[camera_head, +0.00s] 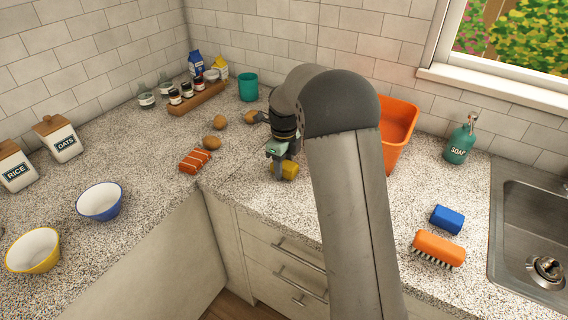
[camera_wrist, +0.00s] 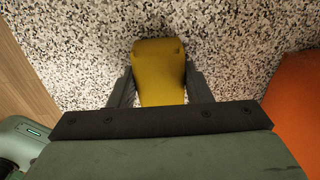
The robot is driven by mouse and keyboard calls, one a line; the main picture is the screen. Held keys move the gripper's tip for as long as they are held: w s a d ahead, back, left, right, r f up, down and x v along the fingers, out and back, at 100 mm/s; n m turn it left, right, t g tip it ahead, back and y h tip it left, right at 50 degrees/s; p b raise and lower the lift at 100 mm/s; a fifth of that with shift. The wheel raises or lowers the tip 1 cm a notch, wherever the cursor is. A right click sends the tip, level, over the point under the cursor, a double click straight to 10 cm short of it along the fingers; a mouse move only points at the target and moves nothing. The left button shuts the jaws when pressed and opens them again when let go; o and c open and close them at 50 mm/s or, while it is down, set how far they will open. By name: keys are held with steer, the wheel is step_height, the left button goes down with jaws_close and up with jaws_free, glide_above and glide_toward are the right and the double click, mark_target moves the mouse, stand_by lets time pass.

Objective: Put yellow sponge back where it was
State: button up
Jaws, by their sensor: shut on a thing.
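The yellow sponge (camera_head: 290,170) is at my gripper (camera_head: 280,168) near the front edge of the counter, left of the orange bin, in the head view. In the wrist view the yellow sponge (camera_wrist: 158,72) sits between the two dark fingers of my gripper (camera_wrist: 158,90), which are shut on its sides. Speckled counter shows around it. I cannot tell whether the sponge touches the counter or is held just above it. My arm hides part of the counter behind and to the right of the gripper.
An orange bin (camera_head: 397,125) stands right of my gripper. A blue sponge (camera_head: 446,219) and an orange brush (camera_head: 438,248) lie by the sink (camera_head: 535,215). A soap bottle (camera_head: 461,142) stands behind them.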

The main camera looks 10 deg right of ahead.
mark_target(284, 163)
steer(key=shift+f, duration=0.2)
steer(key=o, duration=1)
steer(key=shift+c, duration=0.2)
steer(key=shift+r, duration=0.15)
step_height(284, 163, up, 12)
steer(key=s+f+n, duration=0.3)
steer(key=s+n, duration=1)
steer(key=s, duration=0.4)
steer(key=s+f+n, duration=0.3)
steer(key=s+n, duration=1.1)
steer(key=s, duration=0.3)
steer(key=shift+s+a+f+b, duration=0.3)
steer(key=shift+s, duration=0.1)
